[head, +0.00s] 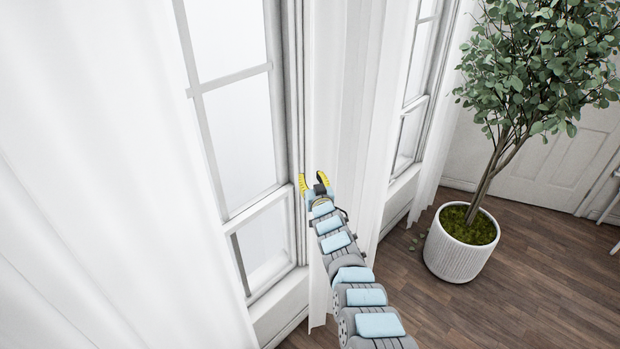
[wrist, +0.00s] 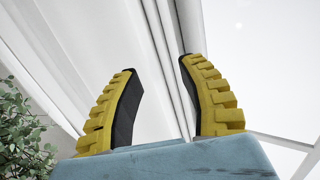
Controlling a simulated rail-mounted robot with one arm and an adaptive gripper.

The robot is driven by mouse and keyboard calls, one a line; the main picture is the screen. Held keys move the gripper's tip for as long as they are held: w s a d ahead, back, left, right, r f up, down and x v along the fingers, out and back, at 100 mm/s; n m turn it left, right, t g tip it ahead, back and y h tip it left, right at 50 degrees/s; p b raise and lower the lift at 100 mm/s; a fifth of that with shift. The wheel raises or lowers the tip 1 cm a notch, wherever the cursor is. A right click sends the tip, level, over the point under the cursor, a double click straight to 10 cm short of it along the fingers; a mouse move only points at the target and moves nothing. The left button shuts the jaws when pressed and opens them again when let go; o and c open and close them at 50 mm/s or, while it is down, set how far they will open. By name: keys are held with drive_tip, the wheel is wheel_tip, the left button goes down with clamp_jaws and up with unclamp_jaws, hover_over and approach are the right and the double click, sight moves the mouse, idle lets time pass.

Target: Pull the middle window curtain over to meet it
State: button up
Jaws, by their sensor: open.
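A white curtain (head: 345,110) hangs in folds between two windows in the head view, right of the nearer window. My gripper (head: 316,180) is in front of this curtain's left edge, near the window frame. In the wrist view my gripper (wrist: 158,66) is open, its two yellow, black-padded fingers apart. White curtain folds (wrist: 75,45) rise behind and left of the left finger. I cannot tell whether any cloth lies between the fingers or touches them. Another broad white curtain (head: 90,180) fills the left of the head view.
The nearer window (head: 240,130) stands between the two curtains. A farther window (head: 415,85) has a curtain (head: 440,110) at its right. A tree in a white ribbed pot (head: 462,250) stands on the wood floor at right. A white door (head: 560,155) is behind it.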

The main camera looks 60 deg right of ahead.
drive_tip(key=shift+w+d+f+b, duration=0.15)
drive_tip(key=shift+w+d+b, duration=0.2)
drive_tip(key=shift+w+b, duration=0.1)
drive_tip(key=shift+w+d+r+b, duration=0.2)
drive_tip(key=shift+d+r+b, duration=0.1)
drive_tip(key=shift+d+b, duration=0.1)
clamp_jaws()
